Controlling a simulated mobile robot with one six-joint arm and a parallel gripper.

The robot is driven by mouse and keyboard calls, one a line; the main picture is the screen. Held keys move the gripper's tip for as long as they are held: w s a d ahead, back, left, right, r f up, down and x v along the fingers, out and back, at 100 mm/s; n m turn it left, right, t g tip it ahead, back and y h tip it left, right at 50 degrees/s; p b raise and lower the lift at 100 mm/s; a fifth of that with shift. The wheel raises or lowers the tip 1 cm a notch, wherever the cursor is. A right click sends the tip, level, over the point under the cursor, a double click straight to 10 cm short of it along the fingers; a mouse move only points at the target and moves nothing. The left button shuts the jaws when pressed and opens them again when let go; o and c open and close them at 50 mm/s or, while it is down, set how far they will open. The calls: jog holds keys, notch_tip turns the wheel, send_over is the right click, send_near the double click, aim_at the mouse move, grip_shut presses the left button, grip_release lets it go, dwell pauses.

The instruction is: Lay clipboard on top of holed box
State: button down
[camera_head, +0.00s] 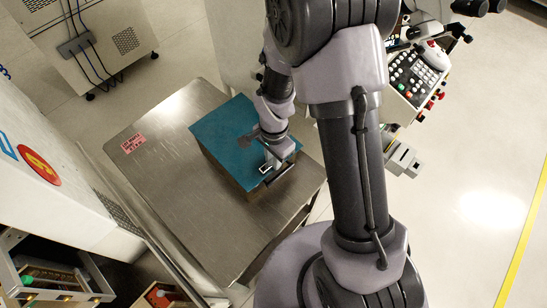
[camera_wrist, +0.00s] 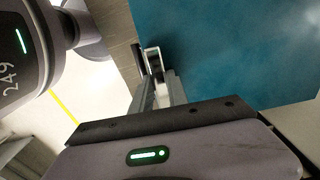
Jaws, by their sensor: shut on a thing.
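The teal clipboard (camera_head: 228,128) lies flat over the top of the brown holed box (camera_head: 228,174) in the head view. It covers most of the box's top; a small gap between them cannot be ruled out. The clipboard also fills the upper right of the wrist view (camera_wrist: 235,50), its pale metal clip (camera_wrist: 152,62) near the fingers. My gripper (camera_head: 270,164) is shut on the clipboard at its clip edge, at the box's near right side. Its fingers also show in the wrist view (camera_wrist: 160,84). The box's holes are mostly hidden.
The box stands on a steel table (camera_head: 160,165) with bare metal at left and front. A red and white label (camera_head: 133,143) is on its far left corner. A control panel (camera_head: 415,75) stands at right, and a white machine (camera_head: 50,165) at left.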

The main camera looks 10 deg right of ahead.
jog(key=c, duration=1.2)
grip_release()
jog(key=shift+r, duration=0.1)
notch_tip(320, 180, up, 17)
jog(key=p, duration=0.5)
jog(key=shift+p, duration=0.35)
